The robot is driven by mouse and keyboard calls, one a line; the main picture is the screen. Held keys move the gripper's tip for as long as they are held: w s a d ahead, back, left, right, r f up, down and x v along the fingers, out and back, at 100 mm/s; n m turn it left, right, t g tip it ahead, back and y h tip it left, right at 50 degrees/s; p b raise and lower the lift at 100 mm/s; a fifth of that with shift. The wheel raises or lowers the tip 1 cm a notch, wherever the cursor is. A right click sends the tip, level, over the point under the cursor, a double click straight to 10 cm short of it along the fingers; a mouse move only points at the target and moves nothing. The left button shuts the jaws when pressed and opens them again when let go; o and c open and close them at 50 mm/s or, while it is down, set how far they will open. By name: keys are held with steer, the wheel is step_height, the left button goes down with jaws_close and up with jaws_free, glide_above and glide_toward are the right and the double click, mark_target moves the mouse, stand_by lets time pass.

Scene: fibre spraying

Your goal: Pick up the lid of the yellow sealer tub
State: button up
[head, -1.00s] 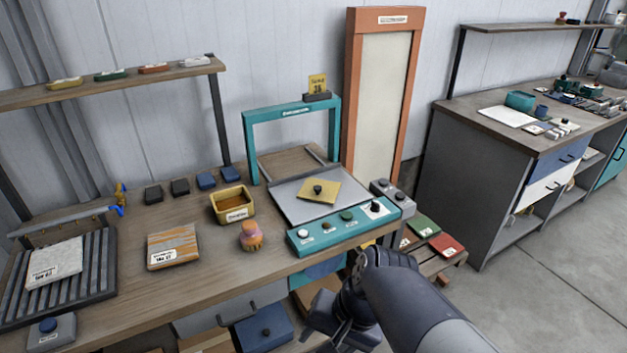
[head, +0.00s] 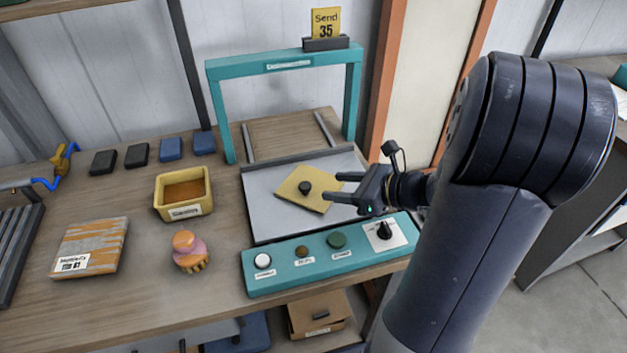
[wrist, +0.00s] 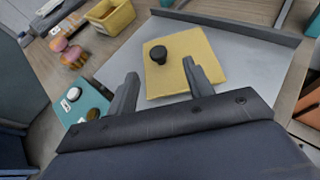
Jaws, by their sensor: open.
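The yellow sealer tub (head: 183,207) stands open on the bench, brown inside, with a white label on its front; its near part also shows in the wrist view (wrist: 118,20). A flat square yellow lid (head: 318,201) with a dark round knob (head: 305,187) lies on the grey plate, right of the tub. In the wrist view the lid (wrist: 180,82) lies just beyond and partly between my fingertips. My gripper (head: 333,186) is open and empty, at the lid's right side in the head view, fingers pointing left toward the knob. Whether a finger touches the lid I cannot tell.
A teal control panel (head: 290,280) with buttons and a dial lies in front of the grey plate (head: 262,222). A teal arch (head: 285,66) stands behind. A pink and orange brush-like object (head: 188,252) and a striped board (head: 90,250) lie left.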

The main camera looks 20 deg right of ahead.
mark_target(307, 186)
steer(key=x, duration=0.9)
steer(key=shift+a+f, duration=0.15)
steer(key=shift+a, duration=0.1)
steer(key=shift+c, duration=0.6)
steer(key=c, duration=0.9)
